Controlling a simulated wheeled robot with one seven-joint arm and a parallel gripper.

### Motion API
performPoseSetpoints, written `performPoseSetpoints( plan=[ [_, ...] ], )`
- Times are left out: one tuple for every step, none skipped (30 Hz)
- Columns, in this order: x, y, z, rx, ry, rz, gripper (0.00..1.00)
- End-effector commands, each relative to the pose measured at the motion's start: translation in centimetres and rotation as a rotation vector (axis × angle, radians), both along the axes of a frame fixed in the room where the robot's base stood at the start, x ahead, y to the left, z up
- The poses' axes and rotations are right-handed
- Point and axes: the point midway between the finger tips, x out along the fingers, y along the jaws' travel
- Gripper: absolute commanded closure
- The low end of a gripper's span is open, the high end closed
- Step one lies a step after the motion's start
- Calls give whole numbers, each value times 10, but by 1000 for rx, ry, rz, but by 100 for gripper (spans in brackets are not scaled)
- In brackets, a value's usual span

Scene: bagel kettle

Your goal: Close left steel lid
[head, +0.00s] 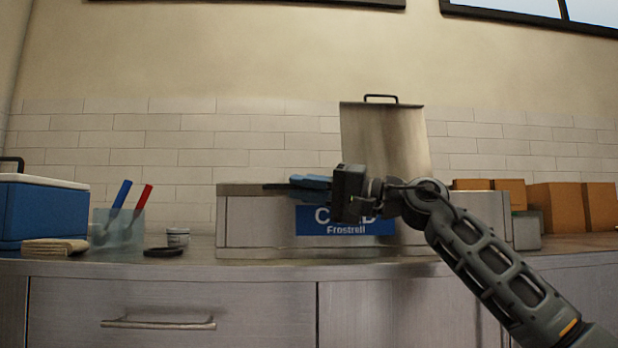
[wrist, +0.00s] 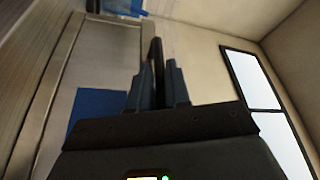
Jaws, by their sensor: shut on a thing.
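The steel cold box, with a blue "Frostrell" label (head: 325,229), stands on the counter. Its left steel lid (head: 238,188) appears as a thin, flat edge along the top left of the box, lying level. My gripper (head: 305,182) is low over the box top from the right, its blue fingers pointing left. The fingers are shut on a dark bar, seemingly the left lid's handle (head: 274,187). In the wrist view the bar (wrist: 156,55) runs between the fingertips (wrist: 158,68). The wrist hides part of the label and box top.
The right steel lid (head: 385,135) stands upright behind my wrist, its handle at the top. On the left are a blue cooler (head: 40,215), a folded cloth (head: 54,246), a cup with markers (head: 118,232) and a small tub (head: 178,237). Brown boxes (head: 557,207) stand at right.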

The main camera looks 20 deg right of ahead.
Motion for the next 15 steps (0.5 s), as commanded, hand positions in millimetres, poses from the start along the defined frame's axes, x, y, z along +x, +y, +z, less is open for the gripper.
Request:
performPoseSetpoints(
  plan=[
    [3,-1,-7,-1,5,-2,100],
    [4,-1,-8,-1,6,-2,100],
    [4,-1,-9,-2,7,-2,100],
    [5,-1,-10,-3,7,-2,100],
    [5,-1,-11,-3,7,-2,100],
    [5,-1,-11,-3,9,-2,100],
    [5,-1,-12,-4,9,-1,100],
    [5,-1,-13,-5,11,-1,100],
    [5,-1,-13,-6,12,-1,100],
    [5,-1,-14,-5,12,-1,100],
    [6,-1,-14,-6,13,0,100],
    [6,-1,-15,-6,14,0,100],
    [6,-1,-15,-6,14,0,100],
    [6,-1,-16,-6,15,0,100],
    [6,-1,-16,-7,16,-1,82]
  ],
)
